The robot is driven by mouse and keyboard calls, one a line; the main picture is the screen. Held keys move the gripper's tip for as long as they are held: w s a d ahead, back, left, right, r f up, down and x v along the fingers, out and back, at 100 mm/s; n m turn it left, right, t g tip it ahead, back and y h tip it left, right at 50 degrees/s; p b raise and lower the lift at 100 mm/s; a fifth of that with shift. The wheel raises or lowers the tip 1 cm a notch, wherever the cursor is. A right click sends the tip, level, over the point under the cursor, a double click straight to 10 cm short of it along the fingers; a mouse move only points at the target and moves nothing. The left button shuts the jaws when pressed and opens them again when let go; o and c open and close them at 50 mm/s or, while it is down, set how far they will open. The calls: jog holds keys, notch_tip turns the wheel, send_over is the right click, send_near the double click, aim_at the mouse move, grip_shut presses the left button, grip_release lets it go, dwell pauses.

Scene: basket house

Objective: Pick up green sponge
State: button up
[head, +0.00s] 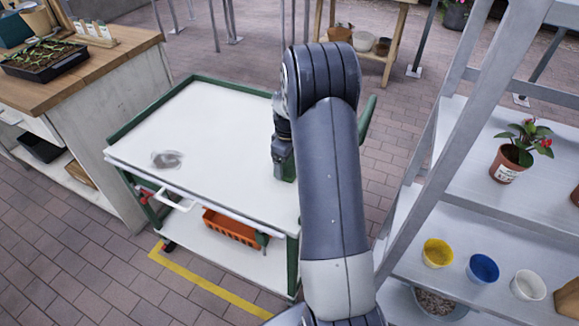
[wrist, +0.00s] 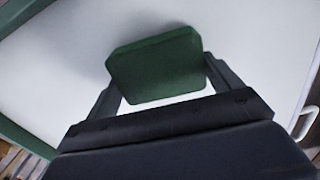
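The green sponge (wrist: 155,67) is a dark green block over the white tabletop in the wrist view. My gripper (wrist: 161,72) has its two fingers wide apart, one on each side of the sponge. The sponge's edges lie very close to both fingers, and I cannot tell whether they press on it. In the head view my gripper (head: 283,160) is low over the right part of the cart top, with a bit of green at its lower end. My arm hides much of that area.
The white cart top (head: 205,120) has a raised green rim and a grey smudge at left. An orange basket (head: 230,228) sits on its lower shelf. A wooden workbench (head: 85,75) stands left. A metal rack (head: 480,210) with pots stands right.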

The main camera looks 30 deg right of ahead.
aim_at(288, 162)
jog(key=c, duration=0.4)
jog(key=shift+o, duration=0.2)
jog(key=shift+r, duration=0.1)
notch_tip(288, 162, up, 10)
